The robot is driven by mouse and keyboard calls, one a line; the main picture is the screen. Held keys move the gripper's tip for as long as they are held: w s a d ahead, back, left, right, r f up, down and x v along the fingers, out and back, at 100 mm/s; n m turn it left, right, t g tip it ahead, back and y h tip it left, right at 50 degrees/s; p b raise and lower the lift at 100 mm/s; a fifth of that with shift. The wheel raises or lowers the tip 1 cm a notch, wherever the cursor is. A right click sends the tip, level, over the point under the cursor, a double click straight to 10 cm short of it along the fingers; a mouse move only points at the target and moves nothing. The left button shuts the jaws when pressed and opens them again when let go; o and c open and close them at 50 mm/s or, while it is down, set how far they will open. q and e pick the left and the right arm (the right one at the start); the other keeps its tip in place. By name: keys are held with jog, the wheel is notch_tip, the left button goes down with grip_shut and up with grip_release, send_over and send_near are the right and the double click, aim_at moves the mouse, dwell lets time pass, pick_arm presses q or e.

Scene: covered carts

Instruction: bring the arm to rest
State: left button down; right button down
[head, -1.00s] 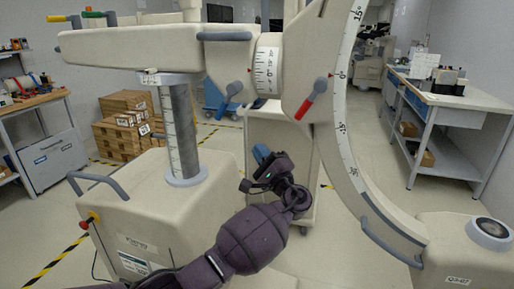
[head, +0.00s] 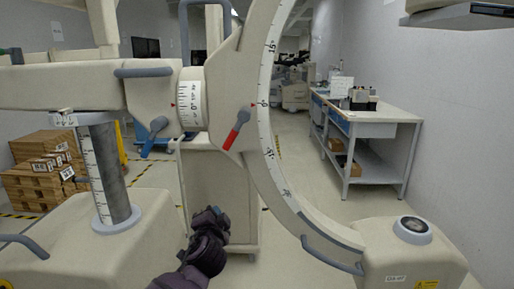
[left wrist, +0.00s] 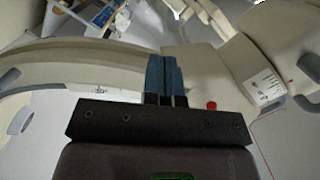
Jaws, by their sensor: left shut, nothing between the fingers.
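My left gripper (head: 214,212) shows low in the head view, in front of a beige cabinet, with its arm coming in from the bottom. In the left wrist view its two blue fingers (left wrist: 164,75) are together with nothing between them. The large beige C-shaped arm machine (head: 272,150) stands close ahead, its curve to the right of my gripper. The gripper appears apart from it. My right gripper is in neither view.
A scaled column (head: 103,170) on a beige base stands at the left. The machine's round-topped end (head: 412,232) is at lower right. Brown boxes (head: 45,170) stack at far left. A workbench (head: 365,120) stands along the right wall. Open floor lies between the machine and bench.

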pick_arm(q)
jog(key=s+a+f+n+g, duration=0.2)
jog(key=s+a+f, duration=0.3)
jog(key=s+f, duration=0.4)
jog(key=s+a+f+n+g, duration=0.2)
jog(key=s+f, duration=0.7)
jog(key=s, duration=0.9)
jog(key=s+a+f+n+g+h, duration=0.1)
jog(key=s+a+f+n, duration=0.5)
jog(key=s, duration=0.7)
notch_tip(320, 180, down, 4)
jog(key=a+g, duration=0.1)
jog(key=a, duration=0.1)
jog(key=shift+s+a+r, duration=0.2)
jog(key=shift+s+a, duration=0.05)
jog(key=shift+a, duration=0.05)
